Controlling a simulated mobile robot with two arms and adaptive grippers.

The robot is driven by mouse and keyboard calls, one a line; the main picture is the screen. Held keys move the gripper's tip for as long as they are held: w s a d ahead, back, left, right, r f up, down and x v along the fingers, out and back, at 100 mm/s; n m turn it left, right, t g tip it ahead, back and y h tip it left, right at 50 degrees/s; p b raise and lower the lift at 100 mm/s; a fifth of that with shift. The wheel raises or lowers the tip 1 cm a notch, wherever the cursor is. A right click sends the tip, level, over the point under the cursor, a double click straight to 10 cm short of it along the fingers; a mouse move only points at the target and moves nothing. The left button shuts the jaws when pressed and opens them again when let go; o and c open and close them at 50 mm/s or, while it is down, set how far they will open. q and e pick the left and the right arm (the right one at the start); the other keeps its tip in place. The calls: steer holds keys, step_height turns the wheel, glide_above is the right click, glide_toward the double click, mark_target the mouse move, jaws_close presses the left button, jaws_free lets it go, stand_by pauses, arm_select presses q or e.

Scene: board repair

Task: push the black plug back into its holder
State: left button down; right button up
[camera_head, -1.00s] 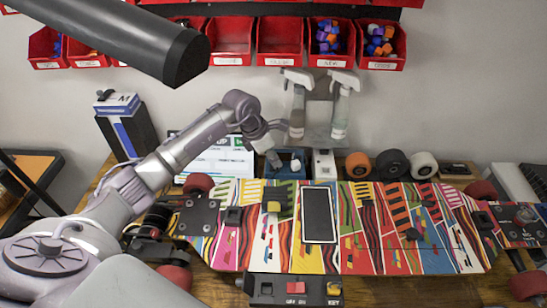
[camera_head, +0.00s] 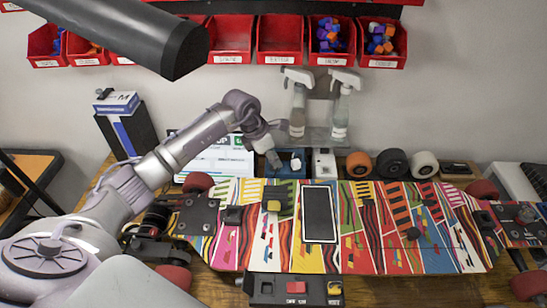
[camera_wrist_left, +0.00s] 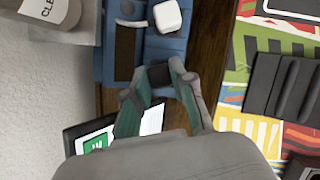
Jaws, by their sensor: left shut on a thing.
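My left gripper (camera_head: 273,160) reaches over the back edge of the board to a blue holder (camera_head: 291,163). In the left wrist view the gripper (camera_wrist_left: 158,78) is shut on a small black block, which looks like the black plug (camera_wrist_left: 158,75). The plug sits between the fingertips at the near end of the blue holder (camera_wrist_left: 170,50). I cannot tell whether it is fully seated. A white block (camera_wrist_left: 167,16) stands on the holder just beyond. My right gripper does not show.
A patterned skateboard deck (camera_head: 370,240) with a phone (camera_head: 319,213) fills the table's middle. Spray bottles (camera_head: 340,110) stand behind the holder. Wheels (camera_head: 393,163) lie to its right. A panel (camera_head: 225,160) is behind my forearm. A black box (camera_head: 285,289) is in front.

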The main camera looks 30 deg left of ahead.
arm_select(q)
steer(key=shift+f+b, duration=0.3)
steer(key=shift+f, duration=0.15)
stand_by(0.3)
steer(key=c, duration=0.6)
jaws_free()
steer(key=shift+r, duration=0.3)
steer(key=shift+r+p, duration=0.9)
steer(key=shift+r, duration=0.4)
steer(key=shift+r+p, duration=1.8)
steer(key=shift+r, duration=1.2)
